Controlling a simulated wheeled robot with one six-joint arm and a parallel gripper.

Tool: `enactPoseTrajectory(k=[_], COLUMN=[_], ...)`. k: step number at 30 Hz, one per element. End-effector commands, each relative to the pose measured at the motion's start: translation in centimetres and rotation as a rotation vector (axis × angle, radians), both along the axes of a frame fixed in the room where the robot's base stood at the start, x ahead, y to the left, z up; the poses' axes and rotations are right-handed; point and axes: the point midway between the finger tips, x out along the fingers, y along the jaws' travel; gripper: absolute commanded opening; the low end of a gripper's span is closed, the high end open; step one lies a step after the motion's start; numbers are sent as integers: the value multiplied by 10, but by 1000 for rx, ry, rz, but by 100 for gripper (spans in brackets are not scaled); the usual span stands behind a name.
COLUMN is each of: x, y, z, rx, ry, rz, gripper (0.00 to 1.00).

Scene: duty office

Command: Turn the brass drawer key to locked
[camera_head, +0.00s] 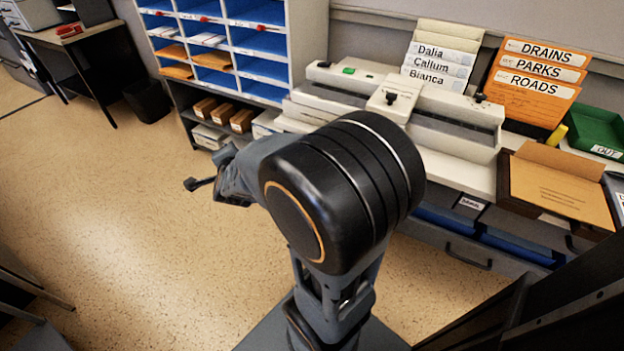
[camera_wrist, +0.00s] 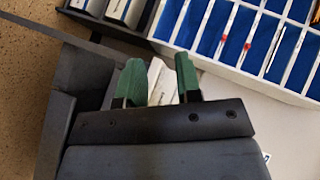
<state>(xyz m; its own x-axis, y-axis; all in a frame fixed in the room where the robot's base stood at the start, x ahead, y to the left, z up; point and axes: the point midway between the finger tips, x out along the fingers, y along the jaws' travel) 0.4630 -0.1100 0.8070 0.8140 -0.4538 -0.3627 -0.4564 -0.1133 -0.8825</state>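I cannot make out the brass drawer key in either view. The grey desk drawer front (camera_head: 442,246) with a dark handle shows at the lower right of the head view, partly behind my arm. My gripper (camera_wrist: 158,72) has two green-tipped fingers set apart with a gap between them. Pale, printed items show through the gap and look to be beyond the fingers. In the head view my gripper is out to the left of my arm, over the floor in front of the shelves and away from the drawer.
A pigeonhole unit (camera_head: 240,45) with blue compartments stands behind. A long cream machine (camera_head: 450,115) sits on the counter. Orange folders (camera_head: 530,85), a green tray (camera_head: 597,132) and an open cardboard folder (camera_head: 562,187) are at the right. The floor (camera_head: 110,220) at left is mostly clear.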

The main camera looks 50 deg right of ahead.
Motion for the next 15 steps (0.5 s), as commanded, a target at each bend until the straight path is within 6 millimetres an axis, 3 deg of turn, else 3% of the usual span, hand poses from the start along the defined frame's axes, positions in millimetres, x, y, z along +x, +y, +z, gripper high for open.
enactPoseTrajectory(k=[1,6,10,15], x=[-4,-35,-60,-80], y=[-21,-75,-97,-109], z=[-43,-92,-113,-125], rx=[20,17,-28,-81], ry=[-62,-275,-388,-471], rz=[-134,-515,-703,-829], gripper=[32,32,32,32])
